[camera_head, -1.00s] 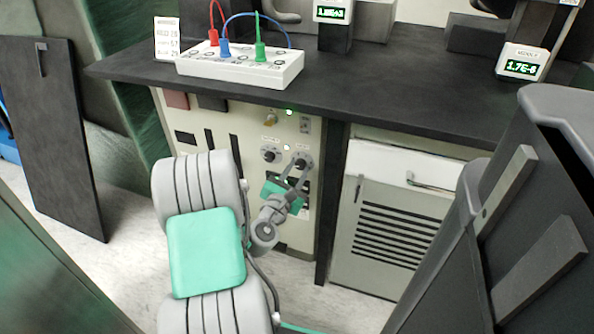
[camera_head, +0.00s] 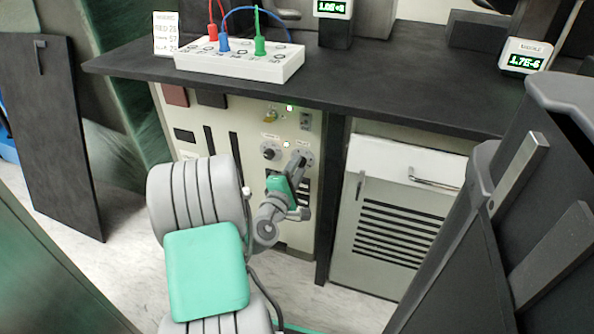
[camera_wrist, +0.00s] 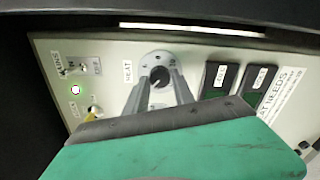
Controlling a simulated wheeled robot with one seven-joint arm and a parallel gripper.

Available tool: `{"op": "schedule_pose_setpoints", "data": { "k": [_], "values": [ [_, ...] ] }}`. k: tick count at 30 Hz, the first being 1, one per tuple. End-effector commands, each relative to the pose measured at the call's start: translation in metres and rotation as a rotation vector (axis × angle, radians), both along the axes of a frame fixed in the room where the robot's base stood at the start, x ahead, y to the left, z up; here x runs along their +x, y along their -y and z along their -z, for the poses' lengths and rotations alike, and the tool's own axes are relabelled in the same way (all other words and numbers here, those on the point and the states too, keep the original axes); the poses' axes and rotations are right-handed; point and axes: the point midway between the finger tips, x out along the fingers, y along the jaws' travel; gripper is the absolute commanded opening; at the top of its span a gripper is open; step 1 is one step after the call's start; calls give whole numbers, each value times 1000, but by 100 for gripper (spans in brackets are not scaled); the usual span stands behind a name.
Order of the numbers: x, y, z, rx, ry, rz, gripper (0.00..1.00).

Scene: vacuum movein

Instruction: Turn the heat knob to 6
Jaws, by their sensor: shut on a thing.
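The heat knob (camera_wrist: 159,76) is a dark round knob on a pale dial, with the word HEAT beside it in the wrist view. My gripper (camera_wrist: 160,88) has its two grey fingers on either side of the knob and is shut on it. The dial's numbers are too small and partly covered, so I cannot read the setting.
The dark worktop (camera_head: 390,97) overhangs the panel. A grey cabinet (camera_head: 395,225) stands to the right.

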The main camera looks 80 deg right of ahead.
Motion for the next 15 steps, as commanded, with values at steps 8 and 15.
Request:
{"op": "schedule_pose_setpoints", "data": {
  "k": [8,15],
  "values": [
    [0,0,3,-23,261,-1,0],
    [0,-1,4,-43,488,0,0]
  ]
}}
